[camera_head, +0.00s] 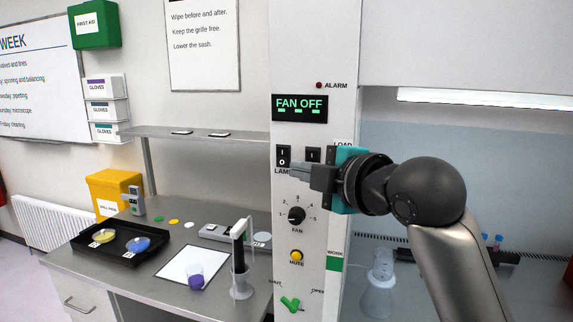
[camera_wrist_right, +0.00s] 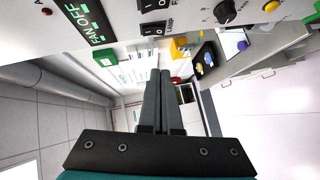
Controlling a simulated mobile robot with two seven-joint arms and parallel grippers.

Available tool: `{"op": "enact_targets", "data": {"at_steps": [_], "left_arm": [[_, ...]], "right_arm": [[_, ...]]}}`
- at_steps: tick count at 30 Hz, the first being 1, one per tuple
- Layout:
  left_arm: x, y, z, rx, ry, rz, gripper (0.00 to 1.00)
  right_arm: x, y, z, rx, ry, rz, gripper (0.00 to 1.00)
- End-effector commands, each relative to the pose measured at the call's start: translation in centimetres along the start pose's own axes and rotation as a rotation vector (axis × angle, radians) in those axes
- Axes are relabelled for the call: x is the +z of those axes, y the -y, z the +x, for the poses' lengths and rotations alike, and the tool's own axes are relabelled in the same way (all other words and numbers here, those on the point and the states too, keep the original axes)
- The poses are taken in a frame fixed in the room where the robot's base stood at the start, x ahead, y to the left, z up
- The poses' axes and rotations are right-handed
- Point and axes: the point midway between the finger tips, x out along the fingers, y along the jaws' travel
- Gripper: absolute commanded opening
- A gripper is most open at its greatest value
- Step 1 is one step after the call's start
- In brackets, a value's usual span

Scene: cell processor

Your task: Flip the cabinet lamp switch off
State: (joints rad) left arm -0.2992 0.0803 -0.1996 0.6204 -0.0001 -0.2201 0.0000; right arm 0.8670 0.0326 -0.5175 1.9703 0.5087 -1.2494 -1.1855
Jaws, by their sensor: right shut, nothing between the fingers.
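The lamp switch (camera_head: 284,154) is a black rocker marked I above and O below, on the cabinet's white control panel (camera_head: 333,60). I cannot tell which half is pressed in. Its label below is partly covered by my fingers. My right gripper (camera_head: 293,170) is shut and empty, its fingertips at the switch's lower end in the head view. In the right wrist view the shut fingertips (camera_wrist_right: 160,73) appear below the lamp switch (camera_wrist_right: 153,29), with a gap in the picture; contact cannot be told. A bright white lamp strip (camera_head: 480,99) shows under the hood. My left gripper is out of view.
A second black rocker (camera_head: 313,155) sits just right, close to my gripper. Below are the fan knob (camera_head: 296,215), yellow mute button (camera_head: 296,256) and green valve handle (camera_head: 291,304). The display (camera_head: 300,107) reads FAN OFF. A bench with a black tray (camera_head: 80,240) stands left.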

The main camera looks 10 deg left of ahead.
Motion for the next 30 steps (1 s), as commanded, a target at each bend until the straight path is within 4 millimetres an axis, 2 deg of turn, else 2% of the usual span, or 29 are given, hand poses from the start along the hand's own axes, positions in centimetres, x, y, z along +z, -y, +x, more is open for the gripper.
{"op": "enact_targets", "data": {"at_steps": [3,15,24,30], "left_arm": [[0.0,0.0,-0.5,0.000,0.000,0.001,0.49],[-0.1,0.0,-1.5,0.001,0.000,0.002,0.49],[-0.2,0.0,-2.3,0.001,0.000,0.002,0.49],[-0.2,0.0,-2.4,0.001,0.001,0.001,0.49]], "right_arm": [[-0.1,-0.1,1.9,-0.002,-0.002,0.004,0.00],[-0.1,-0.1,7.4,-0.001,0.000,0.002,0.00],[2.2,-0.1,9.6,0.000,0.001,0.002,0.00],[2.8,-0.1,10.1,0.001,0.000,0.001,0.00]]}}
